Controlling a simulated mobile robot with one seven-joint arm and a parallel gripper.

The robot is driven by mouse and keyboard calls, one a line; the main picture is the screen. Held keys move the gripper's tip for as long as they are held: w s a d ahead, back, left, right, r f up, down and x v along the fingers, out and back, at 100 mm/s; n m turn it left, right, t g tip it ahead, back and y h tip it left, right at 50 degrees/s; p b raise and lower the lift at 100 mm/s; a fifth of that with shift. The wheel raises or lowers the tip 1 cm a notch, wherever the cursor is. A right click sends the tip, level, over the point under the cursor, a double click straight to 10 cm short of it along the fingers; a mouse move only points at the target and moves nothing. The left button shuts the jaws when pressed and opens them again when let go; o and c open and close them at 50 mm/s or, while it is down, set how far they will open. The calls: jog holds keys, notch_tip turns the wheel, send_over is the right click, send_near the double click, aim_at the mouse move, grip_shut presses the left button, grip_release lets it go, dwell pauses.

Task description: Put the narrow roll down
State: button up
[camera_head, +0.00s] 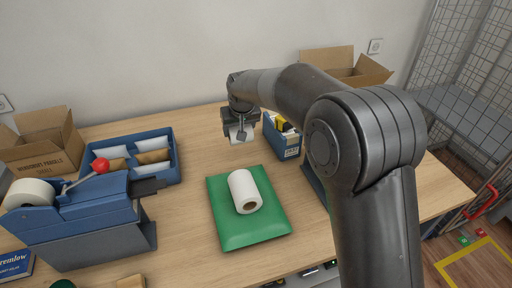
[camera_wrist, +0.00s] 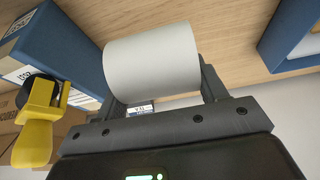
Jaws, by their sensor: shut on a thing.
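My gripper (camera_head: 240,127) is at the back middle of the wooden counter (camera_head: 195,145), shut on a plain white roll, which I take as the narrow roll (camera_wrist: 152,65). In the wrist view the roll lies across between the two fingers. In the head view only a small white part of it (camera_head: 241,136) shows below my gripper; the rest is hidden. I cannot tell whether the roll touches the counter. A second white roll (camera_head: 242,187) lies on its side on a green padded parcel (camera_head: 235,230) at the front middle, apart from my gripper.
A blue box (camera_head: 287,144) with a yellow-and-black tool stands just right of my gripper. A blue tray (camera_head: 176,166) of envelopes, a blue tape dispenser (camera_head: 90,205) and a cardboard box (camera_head: 40,150) are at left. Another open carton (camera_head: 370,72) is behind my arm. Bare counter lies left of my gripper.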

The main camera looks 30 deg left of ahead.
notch_tip(320, 180, up, 20)
jog(key=w+d+r, duration=0.1)
jog(key=w+d, duration=0.1)
jog(key=d, duration=1.1)
jog(key=w+d+r, duration=0.1)
jog(key=d+r, duration=0.1)
jog(key=d, duration=1.1)
jog(key=s+d+f, duration=0.1)
jog(key=s+d, duration=0.5)
jog(key=d, duration=0.6)
jog(key=s+d+f, duration=0.2)
jog(key=s+d, duration=0.4)
jog(key=d, duration=0.7)
notch_tip(320, 180, down, 18)
jog(key=w+a+f, duration=0.1)
jog(key=a+f, duration=0.1)
jog(key=a, duration=0.1)
jog(key=w+a+f, duration=0.1)
jog(key=a+f, duration=0.1)
jog(key=a, duration=0.2)
jog(key=w+a+f, duration=0.1)
jog(key=a+f, duration=0.1)
jog(key=a, duration=0.2)
jog(key=shift+f, duration=0.35)
jog(key=shift+w+a+f, duration=0.1)
jog(key=shift+f, duration=1.9)
